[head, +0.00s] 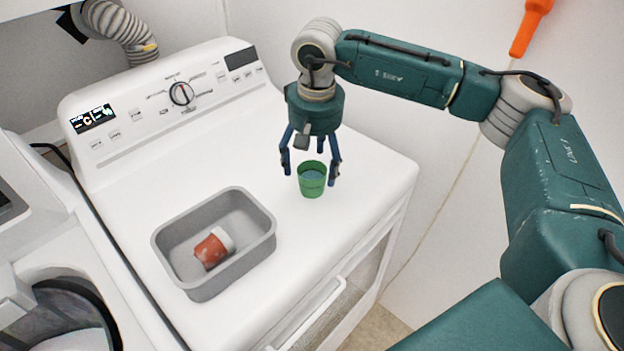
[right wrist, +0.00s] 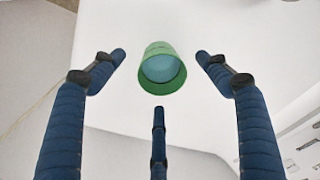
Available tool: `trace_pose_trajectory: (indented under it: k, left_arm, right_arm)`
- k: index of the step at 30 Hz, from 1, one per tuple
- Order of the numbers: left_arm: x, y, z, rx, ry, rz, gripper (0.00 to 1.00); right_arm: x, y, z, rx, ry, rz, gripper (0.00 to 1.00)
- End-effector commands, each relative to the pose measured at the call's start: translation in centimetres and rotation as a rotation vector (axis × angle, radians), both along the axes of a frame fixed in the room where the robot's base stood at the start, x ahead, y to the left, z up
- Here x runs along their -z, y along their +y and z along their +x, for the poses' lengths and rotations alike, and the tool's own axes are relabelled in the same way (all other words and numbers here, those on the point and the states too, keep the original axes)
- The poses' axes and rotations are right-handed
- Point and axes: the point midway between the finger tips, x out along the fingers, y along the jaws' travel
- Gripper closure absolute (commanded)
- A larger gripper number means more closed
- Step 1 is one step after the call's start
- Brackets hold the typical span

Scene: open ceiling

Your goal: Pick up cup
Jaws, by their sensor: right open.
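A green cup (head: 311,187) stands upright on the white top of the dryer, near its right edge. Its inside looks blue. My right gripper (head: 311,170) is open, pointing down, with its blue fingers around and above the cup, one to each side in the head view. In the right wrist view the cup (right wrist: 162,72) lies just beyond the open fingertips (right wrist: 160,75), between the two side fingers, with a third finger below it. The fingers do not seem to touch the cup. My left gripper is not in view.
A grey bin (head: 258,252) holding a red and white container (head: 213,248) stands on the dryer (head: 130,200), left of the cup. The control panel (head: 182,92) rises behind. An open washer (head: 60,300) is at lower left. The top around the cup is clear.

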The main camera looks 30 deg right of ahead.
Motion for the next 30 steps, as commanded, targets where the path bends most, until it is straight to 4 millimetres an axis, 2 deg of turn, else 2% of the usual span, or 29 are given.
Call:
trace_pose_trajectory:
  k: [5, 10, 15, 23, 30]
  left_arm:
    - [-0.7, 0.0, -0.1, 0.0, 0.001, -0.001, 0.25]
    - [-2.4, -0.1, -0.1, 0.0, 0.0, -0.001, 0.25]
    - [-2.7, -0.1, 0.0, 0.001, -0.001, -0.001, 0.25]
    - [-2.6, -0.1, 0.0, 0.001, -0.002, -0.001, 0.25]
    - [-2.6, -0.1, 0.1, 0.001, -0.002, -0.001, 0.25]
  right_arm:
    - [1.1, -0.1, 0.2, 0.0, 0.001, -0.001, 0.25]
    - [3.4, -0.4, 0.6, 0.001, 0.004, -0.001, 0.25]
    - [5.6, -0.4, 0.9, 0.0, 0.001, -0.001, 0.25]
    - [5.9, -0.4, 1.0, 0.0, 0.0, 0.0, 0.25]
    - [5.9, -0.4, 1.0, 0.0, 0.0, 0.0, 0.71]
